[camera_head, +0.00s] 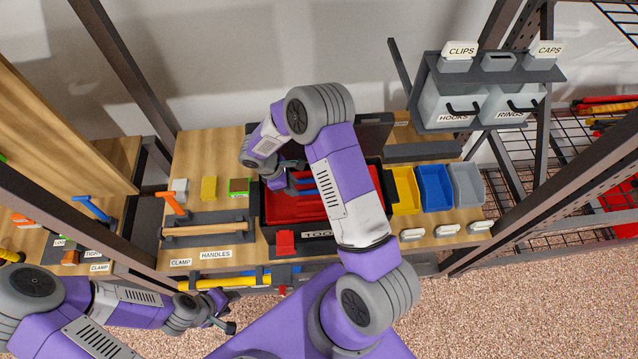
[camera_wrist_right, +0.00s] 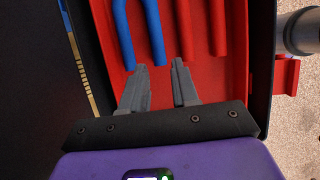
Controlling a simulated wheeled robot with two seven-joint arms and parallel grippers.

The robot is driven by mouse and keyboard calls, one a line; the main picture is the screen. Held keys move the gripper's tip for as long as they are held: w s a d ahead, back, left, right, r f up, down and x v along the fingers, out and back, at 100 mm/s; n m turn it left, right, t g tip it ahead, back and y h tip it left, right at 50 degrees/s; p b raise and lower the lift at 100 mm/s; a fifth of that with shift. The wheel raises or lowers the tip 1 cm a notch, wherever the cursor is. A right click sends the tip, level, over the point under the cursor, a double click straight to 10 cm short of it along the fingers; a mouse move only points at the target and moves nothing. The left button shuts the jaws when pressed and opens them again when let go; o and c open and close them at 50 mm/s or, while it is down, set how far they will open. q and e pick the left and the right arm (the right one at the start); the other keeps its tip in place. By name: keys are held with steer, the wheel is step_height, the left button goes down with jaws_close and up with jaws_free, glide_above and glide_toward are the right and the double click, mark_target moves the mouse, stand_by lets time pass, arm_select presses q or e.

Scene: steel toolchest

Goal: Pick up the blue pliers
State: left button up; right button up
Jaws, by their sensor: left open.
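The blue pliers (camera_wrist_right: 154,35) lie in a red tray (camera_head: 284,208) in the black toolbox; in the right wrist view their two blue handles run up from the fingertips. A bit of blue shows in the head view (camera_head: 305,185), partly covered by my right arm. My right gripper (camera_wrist_right: 160,67) is over the tray with its fingers apart and nothing between them. Its left fingertip is near the blue handle ends; the right one is near the red handles. In the head view, my left gripper (camera_head: 222,312) is open and empty, low in front of the bench.
Red-handled pliers (camera_wrist_right: 186,25) lie right beside the blue ones. The raised toolbox lid (camera_head: 374,132) stands behind. Yellow (camera_head: 404,190), blue (camera_head: 434,187) and grey (camera_head: 466,185) bins are to the right. A handle rack (camera_head: 208,238) is to the left.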

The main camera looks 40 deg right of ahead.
mark_target(309, 191)
steer(key=shift+x, duration=1.6)
steer(key=shift+w, duration=0.15)
steer(key=shift+c, duration=0.3)
jaws_close()
